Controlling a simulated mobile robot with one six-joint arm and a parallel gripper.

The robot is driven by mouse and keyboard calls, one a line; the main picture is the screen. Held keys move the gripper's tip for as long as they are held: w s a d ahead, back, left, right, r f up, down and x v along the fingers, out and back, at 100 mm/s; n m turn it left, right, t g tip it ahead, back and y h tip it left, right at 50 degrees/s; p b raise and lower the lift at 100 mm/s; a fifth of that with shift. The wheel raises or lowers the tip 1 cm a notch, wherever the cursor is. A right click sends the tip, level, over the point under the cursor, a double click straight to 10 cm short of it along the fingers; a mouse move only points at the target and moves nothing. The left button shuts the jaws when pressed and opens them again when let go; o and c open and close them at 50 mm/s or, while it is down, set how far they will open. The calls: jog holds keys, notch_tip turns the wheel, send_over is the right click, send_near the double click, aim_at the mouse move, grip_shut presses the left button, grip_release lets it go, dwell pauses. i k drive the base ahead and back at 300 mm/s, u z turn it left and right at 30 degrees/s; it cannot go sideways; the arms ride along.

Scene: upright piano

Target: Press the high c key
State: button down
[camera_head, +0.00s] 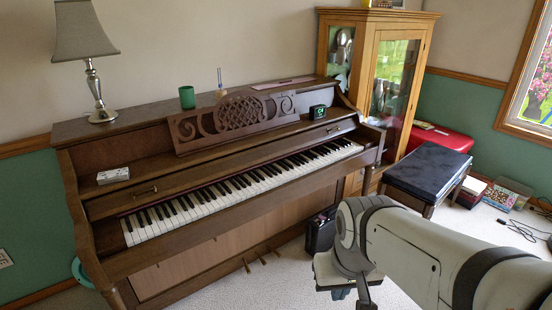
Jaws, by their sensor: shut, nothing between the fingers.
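The upright piano (200,180) is brown wood, with its keyboard (240,192) running from lower left to upper right. The high c key (356,146) appears to be the white key at the far right end; single keys are too small to tell apart well there. My gripper (364,298) is at the bottom of the picture, pointing down in front of the piano, well apart from the keys. It is shut and empty; its tips are partly cut off by the lower edge.
A black bench (428,170) stands right of the piano, before a glass cabinet (390,75). A dark box (320,230) is on the floor by the piano. The carpet in front is partly clear.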

aim_at(292, 176)
jog(key=u, duration=0.45)
jog(key=i, duration=0.55)
jog(key=u, duration=0.55)
jog(key=i, duration=1.35)
jog(key=z, duration=0.65)
jog(key=k, duration=0.95)
jog(key=z, duration=0.15)
jog(key=i, duration=0.95)
jog(key=u, duration=0.05)
